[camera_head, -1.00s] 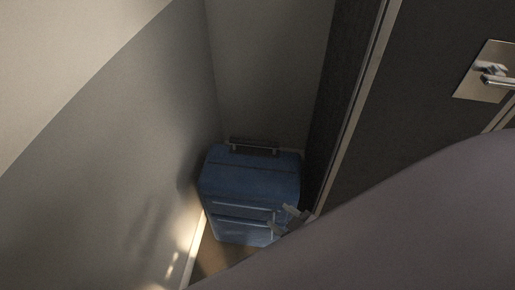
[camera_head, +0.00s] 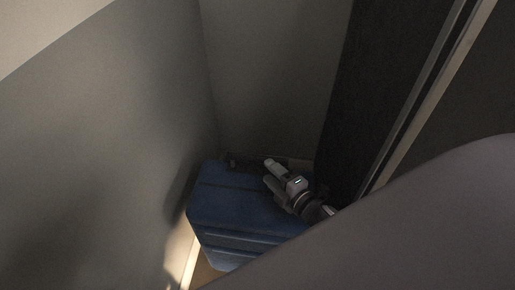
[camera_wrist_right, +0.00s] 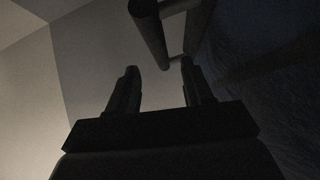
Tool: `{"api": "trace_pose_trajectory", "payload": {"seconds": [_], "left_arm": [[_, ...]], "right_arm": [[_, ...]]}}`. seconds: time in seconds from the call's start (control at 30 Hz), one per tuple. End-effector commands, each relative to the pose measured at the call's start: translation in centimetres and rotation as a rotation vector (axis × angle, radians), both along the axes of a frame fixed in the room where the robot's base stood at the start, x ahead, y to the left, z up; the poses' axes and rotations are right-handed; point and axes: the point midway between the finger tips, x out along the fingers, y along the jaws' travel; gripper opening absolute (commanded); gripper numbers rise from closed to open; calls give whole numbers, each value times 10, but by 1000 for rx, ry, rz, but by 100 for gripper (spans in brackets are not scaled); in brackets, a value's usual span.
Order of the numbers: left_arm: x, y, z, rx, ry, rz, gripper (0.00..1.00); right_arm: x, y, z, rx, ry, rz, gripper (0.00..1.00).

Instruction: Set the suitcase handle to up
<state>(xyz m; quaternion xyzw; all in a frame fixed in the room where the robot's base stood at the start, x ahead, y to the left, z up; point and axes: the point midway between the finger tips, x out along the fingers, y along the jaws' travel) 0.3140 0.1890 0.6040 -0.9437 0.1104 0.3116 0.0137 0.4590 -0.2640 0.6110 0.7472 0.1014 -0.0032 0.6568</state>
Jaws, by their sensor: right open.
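The blue suitcase (camera_head: 235,205) stands upright in a narrow corner. Its dark handle (camera_head: 238,162) runs along the back of its top, close to the case. My right gripper (camera_head: 270,173) is over the right part of the suitcase's top, near the handle's right end, which it partly hides. In the right wrist view my right gripper (camera_wrist_right: 162,85) is open with nothing between its fingers. The handle bar (camera_wrist_right: 150,32) is just past the fingertips there, and the suitcase's blue side (camera_wrist_right: 275,65) fills the right. My left gripper is not in view.
A grey wall (camera_head: 110,150) stands close on the left of the suitcase, and another wall (camera_head: 265,80) is behind it. A dark panel (camera_head: 365,90) with a pale metal edge rises on the right. A large smooth shape hides the lower right.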

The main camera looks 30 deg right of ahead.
Motion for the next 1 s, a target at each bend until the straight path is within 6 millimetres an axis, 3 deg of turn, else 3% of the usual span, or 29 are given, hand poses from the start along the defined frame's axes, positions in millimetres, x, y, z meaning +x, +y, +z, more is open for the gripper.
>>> {"api": "trace_pose_trajectory", "payload": {"seconds": [0.27, 0.7, 1.0], "left_arm": [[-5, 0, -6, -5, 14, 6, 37], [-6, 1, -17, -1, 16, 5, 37], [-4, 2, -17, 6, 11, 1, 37]], "right_arm": [[10, 2, -2, 1, 0, 0, 51], [63, 9, -10, 1, 0, 0, 51], [70, 11, -10, 1, 1, 0, 51]]}}
